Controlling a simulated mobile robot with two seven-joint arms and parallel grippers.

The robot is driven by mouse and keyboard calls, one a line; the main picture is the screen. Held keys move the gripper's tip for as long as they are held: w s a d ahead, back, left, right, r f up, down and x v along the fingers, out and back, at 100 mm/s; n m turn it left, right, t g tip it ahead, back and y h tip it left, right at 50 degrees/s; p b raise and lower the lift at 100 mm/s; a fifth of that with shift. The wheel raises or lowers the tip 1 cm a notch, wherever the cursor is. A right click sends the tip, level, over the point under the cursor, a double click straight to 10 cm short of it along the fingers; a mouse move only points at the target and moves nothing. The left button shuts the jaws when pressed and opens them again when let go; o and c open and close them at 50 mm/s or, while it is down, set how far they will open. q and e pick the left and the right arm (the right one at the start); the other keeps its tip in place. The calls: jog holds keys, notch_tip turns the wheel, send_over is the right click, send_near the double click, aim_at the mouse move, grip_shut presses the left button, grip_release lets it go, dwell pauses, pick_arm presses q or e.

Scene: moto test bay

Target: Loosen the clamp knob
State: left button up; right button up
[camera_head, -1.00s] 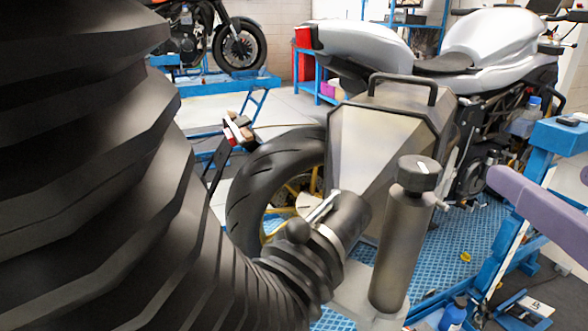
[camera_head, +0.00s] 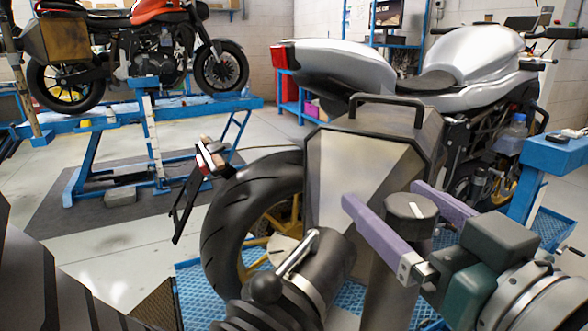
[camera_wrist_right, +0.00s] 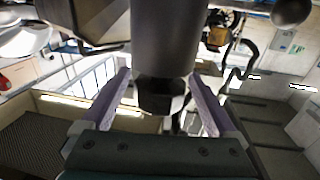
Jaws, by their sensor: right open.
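The clamp knob (camera_head: 411,206) is dark and many-sided, with a white mark on top. It sits on a grey upright post (camera_head: 385,285) in front of the metal box. My right gripper (camera_head: 382,194) has purple fingers. They are open, one on each side of the knob; I cannot tell whether they touch it. In the right wrist view, the dark knob (camera_wrist_right: 160,96) and the grey post (camera_wrist_right: 165,38) lie between the spread fingers (camera_wrist_right: 160,75). My left gripper is not in view.
Left of the post is a black nozzle (camera_head: 325,265) with a metal lever and round ball. A tapered metal box (camera_head: 350,175) with a handle stands behind. The silver motorcycle (camera_head: 480,62) is on a blue lift (camera_head: 560,152). Open floor (camera_head: 110,270) lies left.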

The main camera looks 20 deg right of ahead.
jog(key=shift+w, duration=0.8)
jog(key=shift+c, duration=0.3)
jog(key=c, duration=1.3)
